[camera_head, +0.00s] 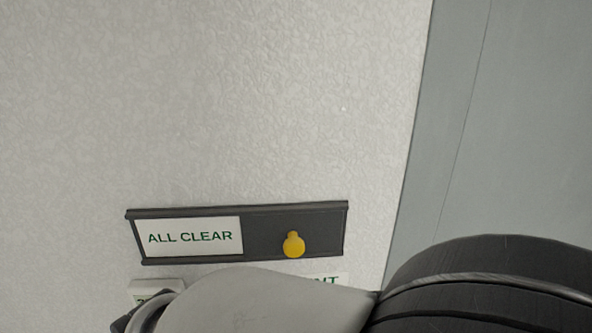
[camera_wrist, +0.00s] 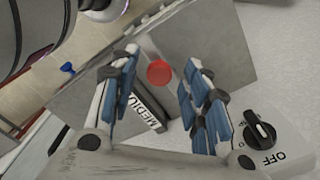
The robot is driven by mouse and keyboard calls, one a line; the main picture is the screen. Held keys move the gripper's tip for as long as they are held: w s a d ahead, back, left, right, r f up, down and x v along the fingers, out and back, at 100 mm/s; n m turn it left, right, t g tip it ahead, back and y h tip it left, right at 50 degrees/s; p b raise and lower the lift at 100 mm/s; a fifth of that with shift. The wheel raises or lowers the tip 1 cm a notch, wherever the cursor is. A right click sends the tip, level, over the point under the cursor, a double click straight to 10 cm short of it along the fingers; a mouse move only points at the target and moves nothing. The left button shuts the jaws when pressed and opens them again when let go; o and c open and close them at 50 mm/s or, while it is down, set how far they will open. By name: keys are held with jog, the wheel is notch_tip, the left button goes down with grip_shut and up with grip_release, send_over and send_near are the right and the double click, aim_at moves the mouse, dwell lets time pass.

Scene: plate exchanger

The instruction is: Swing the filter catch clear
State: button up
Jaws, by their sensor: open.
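In the wrist view, a red round knob (camera_wrist: 159,73) shows between the fingers of my gripper (camera_wrist: 161,60). It lies over a narrow pale strip between grey panels; I cannot tell for sure that it is the filter catch. My gripper is open, with blue-padded fingers to the left and right of the knob. No contact with the knob shows, and the remaining gap in depth is unclear. In the head view the gripper is not visible, and no catch can be made out there.
A black rotary switch marked OFF (camera_wrist: 260,132) is at lower right. A blue knob (camera_wrist: 67,69) is at left. In the head view, an "ALL CLEAR" slide sign (camera_head: 190,237) with a yellow tab (camera_head: 293,245) hangs on the wall.

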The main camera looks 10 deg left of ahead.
jog(key=shift+r, duration=0.1)
notch_tip(320, 180, up, 12)
dwell(0.5)
